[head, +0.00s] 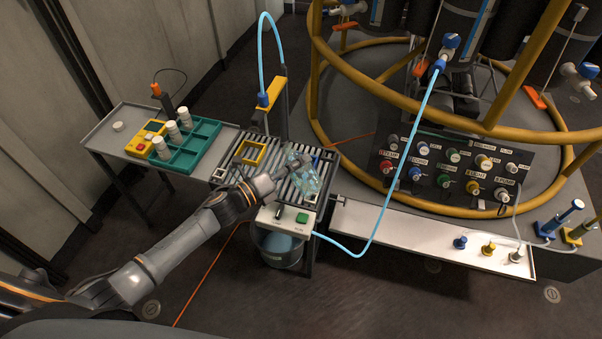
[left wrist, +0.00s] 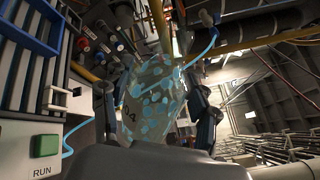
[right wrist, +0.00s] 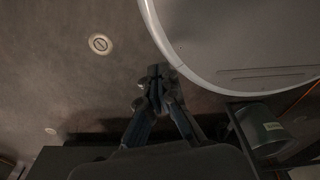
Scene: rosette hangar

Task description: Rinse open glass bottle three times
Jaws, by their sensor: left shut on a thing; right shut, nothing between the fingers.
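My left gripper (head: 267,187) is shut on a clear glass bottle (head: 304,174) and holds it tilted over the slatted rack (head: 228,169). In the left wrist view the bottle (left wrist: 150,100) shows pale blue drops or patches and dark marking "04" between the fingers. Whether liquid runs out of it cannot be told. A blue hose (head: 262,40) arches to a yellow spout arm (head: 271,92) behind the bottle. A green button (head: 302,218) sits on the box at the rack's front; it shows marked RUN in the left wrist view (left wrist: 46,146). My right gripper (right wrist: 158,90) is shut and empty above the floor.
A side table (head: 108,138) at left holds a green tray (head: 205,134) with white-capped bottles. A grey bucket (head: 280,250) stands under the rack. A control panel (head: 452,172) and yellow ring rails (head: 390,90) stand at right. A blue hose crosses right of the rack.

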